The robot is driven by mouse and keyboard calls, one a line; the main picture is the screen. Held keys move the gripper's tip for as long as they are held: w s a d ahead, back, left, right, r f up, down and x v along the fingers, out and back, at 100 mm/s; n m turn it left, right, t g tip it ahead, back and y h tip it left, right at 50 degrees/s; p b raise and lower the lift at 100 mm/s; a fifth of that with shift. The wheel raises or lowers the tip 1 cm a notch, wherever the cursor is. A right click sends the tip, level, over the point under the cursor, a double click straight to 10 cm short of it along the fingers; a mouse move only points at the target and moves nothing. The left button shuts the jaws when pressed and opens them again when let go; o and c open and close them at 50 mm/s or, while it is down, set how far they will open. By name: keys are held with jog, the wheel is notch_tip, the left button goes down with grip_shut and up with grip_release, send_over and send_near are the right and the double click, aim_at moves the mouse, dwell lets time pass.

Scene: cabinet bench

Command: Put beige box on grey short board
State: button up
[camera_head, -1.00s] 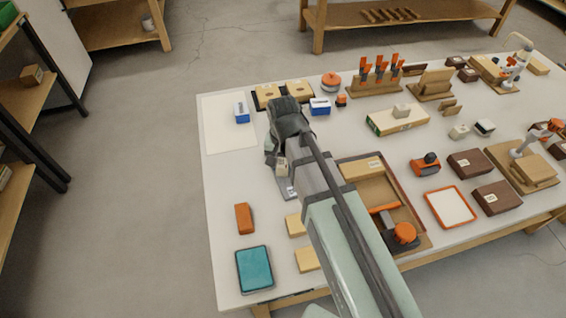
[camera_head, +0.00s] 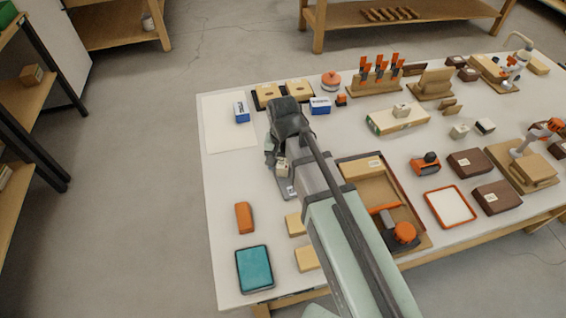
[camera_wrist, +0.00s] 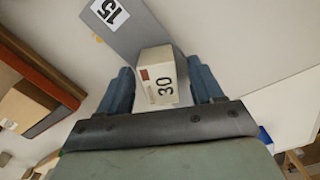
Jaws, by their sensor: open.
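The beige box (camera_wrist: 160,77) is marked 30 and sits between the two blue fingers of my gripper (camera_wrist: 160,68) in the wrist view. The fingers are open, one on each side of it. The grey short board (camera_wrist: 140,32) carries a label marked 15 and lies flat on the table. The box overlaps one end of the board and appears to stand on it; its underside is hidden. In the head view the box (camera_head: 281,170) shows just below my gripper (camera_head: 276,160), at the upper end of the grey board (camera_head: 287,188), which my arm partly covers.
A wooden tray (camera_head: 428,240) with an orange tool lies right of my arm. An orange block (camera_head: 244,217), a teal box (camera_head: 254,269) and light wooden blocks (camera_head: 295,224) are nearer the front. A blue-and-white box (camera_head: 320,105) stands behind.

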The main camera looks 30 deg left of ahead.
aim_at(284, 162)
notch_tip(284, 162, up, 12)
dwell(0.7)
jog(key=shift+w+d, duration=0.1)
